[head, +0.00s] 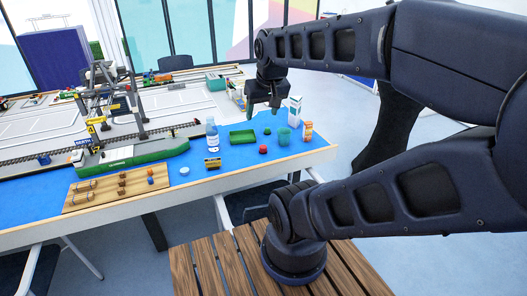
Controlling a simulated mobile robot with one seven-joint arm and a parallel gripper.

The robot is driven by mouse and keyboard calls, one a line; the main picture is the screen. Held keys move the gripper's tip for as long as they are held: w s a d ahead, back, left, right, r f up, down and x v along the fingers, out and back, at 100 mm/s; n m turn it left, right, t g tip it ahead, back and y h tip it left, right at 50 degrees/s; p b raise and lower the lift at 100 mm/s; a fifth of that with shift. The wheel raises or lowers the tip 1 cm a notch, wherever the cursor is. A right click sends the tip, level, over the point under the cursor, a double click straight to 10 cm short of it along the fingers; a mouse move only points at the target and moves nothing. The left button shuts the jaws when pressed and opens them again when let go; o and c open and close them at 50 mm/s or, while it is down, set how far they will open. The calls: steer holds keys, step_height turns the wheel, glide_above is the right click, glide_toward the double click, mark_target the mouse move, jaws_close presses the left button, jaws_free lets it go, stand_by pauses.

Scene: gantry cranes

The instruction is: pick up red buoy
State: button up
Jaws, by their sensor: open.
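The red buoy (263,149) is a small round red thing on the blue table surface, near the front edge at the right. My gripper (262,110) hangs fingers-down above the back of the blue area. It is open with nothing between its fingers. It appears higher than the buoy and apart from it. The buoy shows unobstructed.
A green tray (243,144), a small green object (267,131), a teal cup (283,137) and an orange carton (307,132) stand near the buoy. A white carton (295,110) and bottle (212,136) stand close by. A ship (135,156) lies left.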

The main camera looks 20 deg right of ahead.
steer(key=m+g+h, duration=0.1)
steer(key=m+h, duration=0.2)
steer(key=m, duration=0.6)
glide_above(263, 147)
steer(key=s+a, duration=0.2)
step_height(263, 147, down, 34)
steer(key=shift+s+x, duration=0.15)
steer(key=shift+x, duration=2.2)
steer(key=shift+s+x, duration=0.15)
steer(key=shift+x, duration=2.25)
steer(key=shift+a+f, duration=0.1)
steer(key=shift+c, duration=0.2)
steer(key=c, duration=1)
